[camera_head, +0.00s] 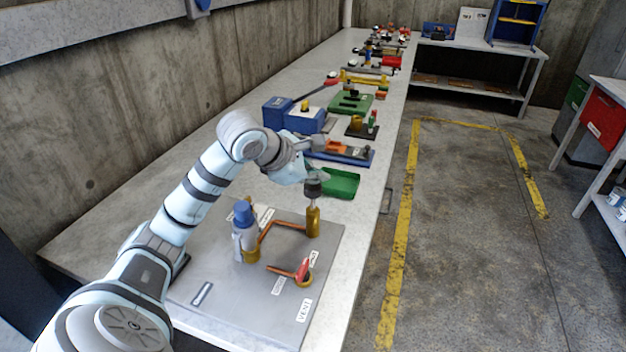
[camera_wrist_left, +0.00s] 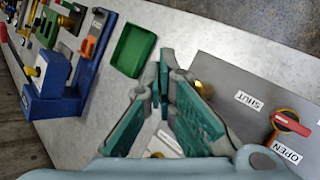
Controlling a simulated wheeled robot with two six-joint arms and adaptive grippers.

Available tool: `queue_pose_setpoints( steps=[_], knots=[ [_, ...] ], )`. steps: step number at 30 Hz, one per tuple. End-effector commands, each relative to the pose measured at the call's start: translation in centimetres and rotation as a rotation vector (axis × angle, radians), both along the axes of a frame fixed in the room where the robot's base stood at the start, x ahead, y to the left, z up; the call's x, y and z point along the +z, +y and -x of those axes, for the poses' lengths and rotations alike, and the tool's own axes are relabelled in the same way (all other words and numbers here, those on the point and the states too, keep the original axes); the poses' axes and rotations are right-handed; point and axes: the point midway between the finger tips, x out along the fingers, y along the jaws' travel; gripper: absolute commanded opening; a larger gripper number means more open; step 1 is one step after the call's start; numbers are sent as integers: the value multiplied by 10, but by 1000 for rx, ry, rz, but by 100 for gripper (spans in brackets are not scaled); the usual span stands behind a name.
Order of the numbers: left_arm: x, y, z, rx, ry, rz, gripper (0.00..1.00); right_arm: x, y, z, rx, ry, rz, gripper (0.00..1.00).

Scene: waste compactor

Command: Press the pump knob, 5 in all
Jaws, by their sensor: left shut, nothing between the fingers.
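The pump stands at the far edge of the grey plate (camera_head: 235,280) in the head view. It has a dark knob (camera_head: 313,188) on a pale rod above a brass cylinder (camera_head: 313,222). My left gripper (camera_head: 318,176) is shut and empty, right at or just above the knob; I cannot tell whether they touch. In the wrist view the left fingers (camera_wrist_left: 163,85) are closed together. A bit of brass (camera_wrist_left: 203,89) shows beside them, and the knob is hidden there.
Copper pipes link the pump to a blue-capped cylinder (camera_head: 243,215). A red-handled valve (camera_head: 303,271) stands near the plate's right edge. A green tray (camera_head: 340,184) lies just beyond the pump. Blue boxes (camera_head: 303,120) and other fixtures line the bench farther back.

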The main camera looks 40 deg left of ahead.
Motion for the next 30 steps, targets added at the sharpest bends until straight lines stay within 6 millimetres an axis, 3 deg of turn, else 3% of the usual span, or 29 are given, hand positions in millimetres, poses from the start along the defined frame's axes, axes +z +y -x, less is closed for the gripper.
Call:
queue_pose_setpoints(
  steps=[5, 17, 30],
  knots=[
    [12, 0, 0, -1, -1, 1, 0, 10, 0, 0, 0, 0, 0, 26],
    [15, 0, 0, 0, -1, 0, 0, 13, 0, 0, 0, 0, 0, 26],
    [60, 0, 0, -1, -2, 1, 0, 52, 0, 0, 0, 0, 0, 26]
  ],
)
